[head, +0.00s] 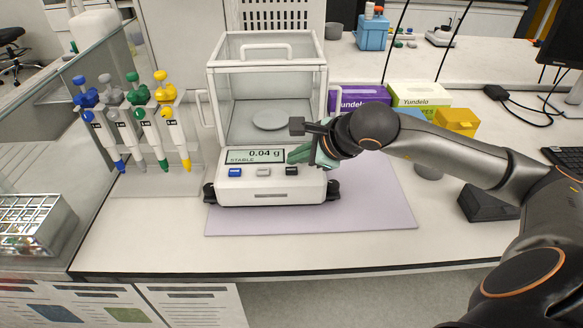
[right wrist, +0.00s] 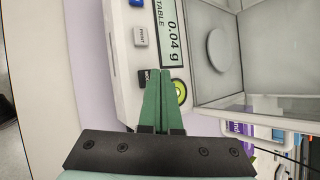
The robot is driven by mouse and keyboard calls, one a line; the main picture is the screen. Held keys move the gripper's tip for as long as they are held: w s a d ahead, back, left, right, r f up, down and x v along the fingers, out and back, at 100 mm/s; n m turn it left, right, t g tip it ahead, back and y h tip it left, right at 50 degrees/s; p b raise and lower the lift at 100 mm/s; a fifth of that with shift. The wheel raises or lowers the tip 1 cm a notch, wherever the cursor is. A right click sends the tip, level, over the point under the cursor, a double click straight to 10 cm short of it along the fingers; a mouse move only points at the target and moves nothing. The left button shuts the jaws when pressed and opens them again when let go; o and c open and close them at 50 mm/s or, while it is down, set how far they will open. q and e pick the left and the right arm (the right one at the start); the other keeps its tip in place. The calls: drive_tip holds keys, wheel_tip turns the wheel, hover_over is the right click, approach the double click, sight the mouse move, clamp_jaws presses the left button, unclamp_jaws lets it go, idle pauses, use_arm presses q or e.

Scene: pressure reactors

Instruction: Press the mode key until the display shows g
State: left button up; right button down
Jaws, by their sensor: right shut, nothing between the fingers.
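The balance (head: 266,190) stands on a pale mat with its glass draft shield closed around a round pan (head: 270,120). Its display (head: 254,156) reads 0.04 g and STABLE; the reading also shows in the right wrist view (right wrist: 173,40). Below it are a blue key (head: 235,172), a grey PRINT key (right wrist: 140,37) and a black key (head: 292,171), whose label is partly hidden by my fingers. My right gripper (head: 291,157) is shut and empty, its green fingertips beside the black key in the wrist view (right wrist: 158,72). I cannot tell whether they touch it. My left gripper is not in view.
A pipette stand (head: 135,115) with several coloured pipettes is left of the balance. Purple (head: 360,97) and green-white (head: 420,95) boxes and a yellow box (head: 456,121) stand behind my right arm. The lilac mat (head: 370,205) is clear at the front right.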

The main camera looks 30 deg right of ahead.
sight(297, 172)
drive_tip(key=shift+r+p, duration=1.5)
drive_tip(key=shift+r, duration=1.1)
drive_tip(key=shift+f, duration=0.1)
